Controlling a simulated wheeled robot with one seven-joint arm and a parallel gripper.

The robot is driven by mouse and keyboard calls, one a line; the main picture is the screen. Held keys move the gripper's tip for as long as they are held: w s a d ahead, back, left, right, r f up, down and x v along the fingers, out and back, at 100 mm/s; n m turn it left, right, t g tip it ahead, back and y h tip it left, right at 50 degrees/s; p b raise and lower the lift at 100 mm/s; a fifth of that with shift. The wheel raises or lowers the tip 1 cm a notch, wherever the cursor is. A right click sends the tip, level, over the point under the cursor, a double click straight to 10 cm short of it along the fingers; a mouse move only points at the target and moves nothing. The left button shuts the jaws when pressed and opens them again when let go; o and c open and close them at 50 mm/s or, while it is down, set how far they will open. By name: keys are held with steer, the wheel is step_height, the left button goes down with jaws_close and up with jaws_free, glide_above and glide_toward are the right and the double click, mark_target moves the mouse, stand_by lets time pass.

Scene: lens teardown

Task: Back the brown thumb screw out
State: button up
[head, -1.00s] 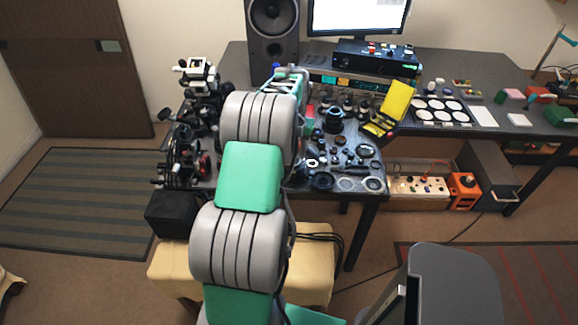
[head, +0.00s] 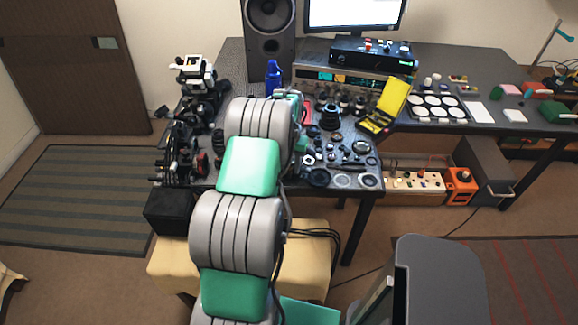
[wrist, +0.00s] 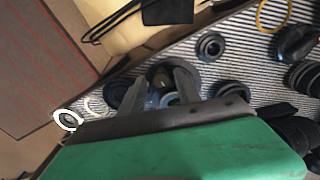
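In the wrist view my gripper (wrist: 158,82) points down at the desk with its two grey fingers apart. Between and just beyond the fingertips is a dark round lens part (wrist: 190,70) with a small brownish piece (wrist: 160,73) on it. This may be the brown thumb screw, but it is too small and shaded to be sure. I cannot tell whether either finger touches it. A blue-grey ring shows lower between the fingers. In the head view my arm hides the fingers and the thumb screw.
Several lens parts and rings lie close by on the striped mat (wrist: 120,75), including a small purple-glass lens (wrist: 211,46) and a white ring (wrist: 67,120). A yellow case (head: 388,104) stands open at the right. Black gear (head: 183,150) crowds the desk's left.

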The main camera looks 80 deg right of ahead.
jaws_close()
steer(key=shift+w+a, duration=0.1)
steer(key=shift+a, duration=0.15)
steer(key=shift+d, duration=0.2)
